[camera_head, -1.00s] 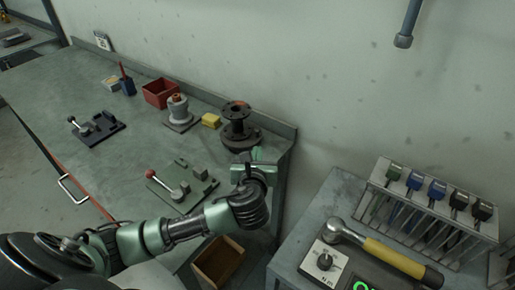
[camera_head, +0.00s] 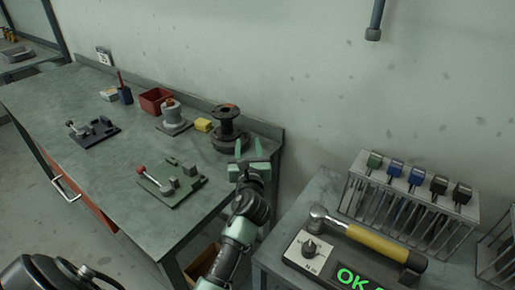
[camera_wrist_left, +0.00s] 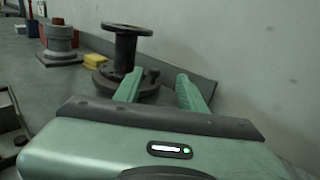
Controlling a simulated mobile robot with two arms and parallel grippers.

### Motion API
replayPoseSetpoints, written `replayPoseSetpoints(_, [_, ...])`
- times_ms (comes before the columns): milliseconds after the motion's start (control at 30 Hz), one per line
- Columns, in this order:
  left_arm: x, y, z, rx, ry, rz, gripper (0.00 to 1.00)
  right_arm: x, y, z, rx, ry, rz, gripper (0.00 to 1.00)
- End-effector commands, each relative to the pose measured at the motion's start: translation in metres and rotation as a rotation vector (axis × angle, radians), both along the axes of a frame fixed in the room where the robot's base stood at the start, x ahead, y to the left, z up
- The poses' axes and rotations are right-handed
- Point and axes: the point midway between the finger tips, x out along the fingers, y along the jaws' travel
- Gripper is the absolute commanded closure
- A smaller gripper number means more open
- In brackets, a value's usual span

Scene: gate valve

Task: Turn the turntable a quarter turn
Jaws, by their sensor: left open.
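The dark valve body with a round top flange (camera_head: 228,112) stands upright on a dark round base, the turntable (camera_head: 228,141), at the right end of the workbench. In the left wrist view the flanged body (camera_wrist_left: 126,45) and the turntable base (camera_wrist_left: 112,80) show just ahead of the fingers. My left gripper (camera_head: 251,152) is open and empty, its green fingers pointing toward the turntable's near right side. In the left wrist view its fingertips (camera_wrist_left: 158,82) overlap the base's right edge; I cannot tell whether they touch it. My right gripper is not in view.
On the bench (camera_head: 100,185) are a yellow block (camera_head: 203,125), a grey fitting (camera_head: 171,118), a red bin (camera_head: 154,100) and two clamp fixtures (camera_head: 168,183). A wall stands behind. At right, a cabinet holds a torque wrench (camera_head: 370,240) and a tool rack (camera_head: 410,195).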

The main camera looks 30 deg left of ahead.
Motion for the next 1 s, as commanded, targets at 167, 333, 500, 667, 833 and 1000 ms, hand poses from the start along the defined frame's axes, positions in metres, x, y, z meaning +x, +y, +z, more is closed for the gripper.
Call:
replayPoseSetpoints(167, [0.004,0.012,-0.015,0.014,0.016,0.01,0.6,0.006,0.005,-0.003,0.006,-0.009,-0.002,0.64])
replayPoseSetpoints(333, [0.025,0.026,-0.014,0.014,0.015,0.009,0.6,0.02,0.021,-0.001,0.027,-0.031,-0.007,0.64])
replayPoseSetpoints(500, [0.047,0.042,-0.014,0.014,0.015,0.01,0.6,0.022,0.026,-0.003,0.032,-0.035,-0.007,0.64])
replayPoseSetpoints(667, [0.06,0.05,-0.014,0.014,0.015,0.009,0.6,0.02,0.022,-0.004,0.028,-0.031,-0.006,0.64])
replayPoseSetpoints(833, [0.063,0.053,-0.013,0.013,0.015,0.009,0.6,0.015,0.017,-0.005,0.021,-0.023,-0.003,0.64])
replayPoseSetpoints(1000, [0.063,0.053,-0.013,0.013,0.015,0.009,0.62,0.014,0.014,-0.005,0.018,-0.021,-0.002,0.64])
